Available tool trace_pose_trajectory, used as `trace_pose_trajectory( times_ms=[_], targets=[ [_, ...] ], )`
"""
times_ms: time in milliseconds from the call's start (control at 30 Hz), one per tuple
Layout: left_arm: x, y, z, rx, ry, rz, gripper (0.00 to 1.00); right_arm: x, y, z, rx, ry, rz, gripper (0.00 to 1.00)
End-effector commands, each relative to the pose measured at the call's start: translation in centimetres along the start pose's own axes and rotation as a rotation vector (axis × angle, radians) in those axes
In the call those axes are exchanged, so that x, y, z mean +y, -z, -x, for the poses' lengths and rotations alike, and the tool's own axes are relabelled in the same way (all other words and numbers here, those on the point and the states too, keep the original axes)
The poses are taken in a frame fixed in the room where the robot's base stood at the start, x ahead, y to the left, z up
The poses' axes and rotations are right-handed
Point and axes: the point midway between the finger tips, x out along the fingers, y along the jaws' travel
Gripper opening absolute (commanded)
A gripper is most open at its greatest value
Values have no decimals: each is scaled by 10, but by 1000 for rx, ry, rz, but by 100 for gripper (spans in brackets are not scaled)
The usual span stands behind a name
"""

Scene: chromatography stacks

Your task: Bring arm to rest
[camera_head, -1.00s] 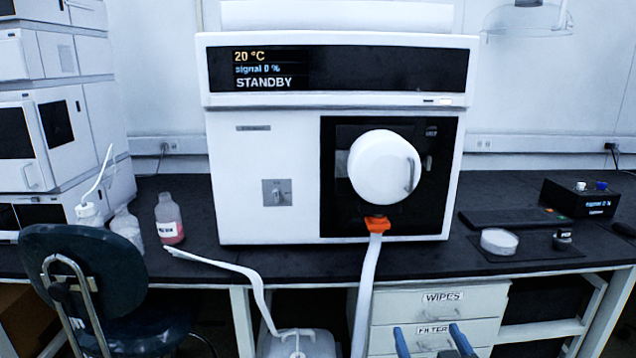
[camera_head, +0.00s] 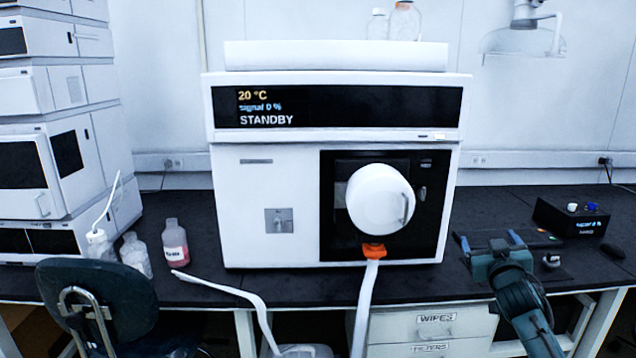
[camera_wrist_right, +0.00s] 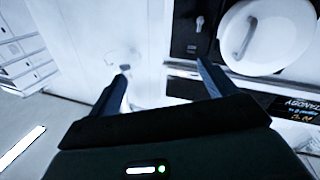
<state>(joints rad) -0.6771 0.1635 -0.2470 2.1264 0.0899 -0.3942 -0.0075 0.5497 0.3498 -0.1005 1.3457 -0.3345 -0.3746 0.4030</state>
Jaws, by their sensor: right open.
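My right gripper (camera_head: 489,241) shows in the head view at the right, in front of the bench's right part, with its arm coming up from the lower right. It is open and I see nothing between its fingers. In the right wrist view the two blue fingers (camera_wrist_right: 164,68) are spread apart, with a white surface beyond them. The instrument's round white door (camera_wrist_right: 268,36) is at the upper right there. My left gripper is not in view.
The white instrument (camera_head: 265,180) stands on the black bench, its display reading STANDBY. An orange clip (camera_head: 373,251) with a white tube hangs below its round door. A control box (camera_head: 570,216) is at the right. A chair (camera_head: 95,300) and bottles (camera_head: 174,243) are at the left.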

Motion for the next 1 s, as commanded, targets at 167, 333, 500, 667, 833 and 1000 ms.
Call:
trace_pose_trajectory(
  times_ms=[167,333,500,667,833,1000],
  targets=[
    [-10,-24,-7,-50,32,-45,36,-16,-6,1,-34,87,53,84],
    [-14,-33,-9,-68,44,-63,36,-49,-44,26,-81,173,85,84],
    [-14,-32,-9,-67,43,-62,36,-89,-96,76,-142,252,82,84],
    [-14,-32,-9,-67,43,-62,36,-133,-152,149,-224,347,61,84],
    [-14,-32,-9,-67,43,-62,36,-176,-204,260,-338,458,5,84],
    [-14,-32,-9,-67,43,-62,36,-199,-225,363,-448,535,-68,84]
  ],
)
